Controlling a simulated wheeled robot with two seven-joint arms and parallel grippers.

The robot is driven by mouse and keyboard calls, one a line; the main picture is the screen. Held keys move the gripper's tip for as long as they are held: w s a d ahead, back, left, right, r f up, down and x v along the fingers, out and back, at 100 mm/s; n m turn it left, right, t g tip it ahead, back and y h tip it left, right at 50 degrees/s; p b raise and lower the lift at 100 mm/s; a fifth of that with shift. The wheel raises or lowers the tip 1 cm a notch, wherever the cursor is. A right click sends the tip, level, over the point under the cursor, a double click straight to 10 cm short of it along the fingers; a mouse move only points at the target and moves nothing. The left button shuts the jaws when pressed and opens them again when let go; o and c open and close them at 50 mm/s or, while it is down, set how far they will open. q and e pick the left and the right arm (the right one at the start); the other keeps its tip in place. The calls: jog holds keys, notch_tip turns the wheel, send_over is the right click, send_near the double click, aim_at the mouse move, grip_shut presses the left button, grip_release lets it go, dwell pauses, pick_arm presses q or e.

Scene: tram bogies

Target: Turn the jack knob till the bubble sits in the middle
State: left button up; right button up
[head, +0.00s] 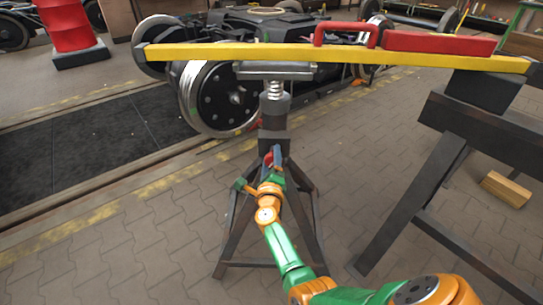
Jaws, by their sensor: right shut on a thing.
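A long yellow beam (220,51) lies across the head of a dark jack stand (273,112) and a dark trestle at the right. The jack has a flat top plate and a threaded screw above splayed legs. My right gripper (273,158) is at the upper front of the stand, shut on the small jack knob, which is mostly hidden by the fingers. A red long body with a red handle (345,30) sits on the right half of the beam. No bubble can be made out at this size. My left gripper is out of view.
The dark trestle (470,118) stands at the right, with a wooden block (506,188) on the paving beside it. A bogie with a steel wheel (217,98) stands behind the jack. A red drum (68,25) is at upper left. Paving at lower left is clear.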

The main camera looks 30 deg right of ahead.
aim_at(272, 162)
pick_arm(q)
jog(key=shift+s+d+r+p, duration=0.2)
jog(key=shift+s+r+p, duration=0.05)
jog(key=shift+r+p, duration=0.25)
pick_arm(e)
jog(key=shift+f+n, duration=0.15)
jog(key=shift+n, duration=1.75)
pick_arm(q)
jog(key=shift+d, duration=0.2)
pick_arm(e)
jog(key=o, duration=1.4)
jog(key=shift+d, duration=0.1)
jog(key=shift+c, duration=0.2)
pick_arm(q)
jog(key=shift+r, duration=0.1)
pick_arm(e)
jog(key=p+v, duration=0.2)
jog(key=v, duration=0.5)
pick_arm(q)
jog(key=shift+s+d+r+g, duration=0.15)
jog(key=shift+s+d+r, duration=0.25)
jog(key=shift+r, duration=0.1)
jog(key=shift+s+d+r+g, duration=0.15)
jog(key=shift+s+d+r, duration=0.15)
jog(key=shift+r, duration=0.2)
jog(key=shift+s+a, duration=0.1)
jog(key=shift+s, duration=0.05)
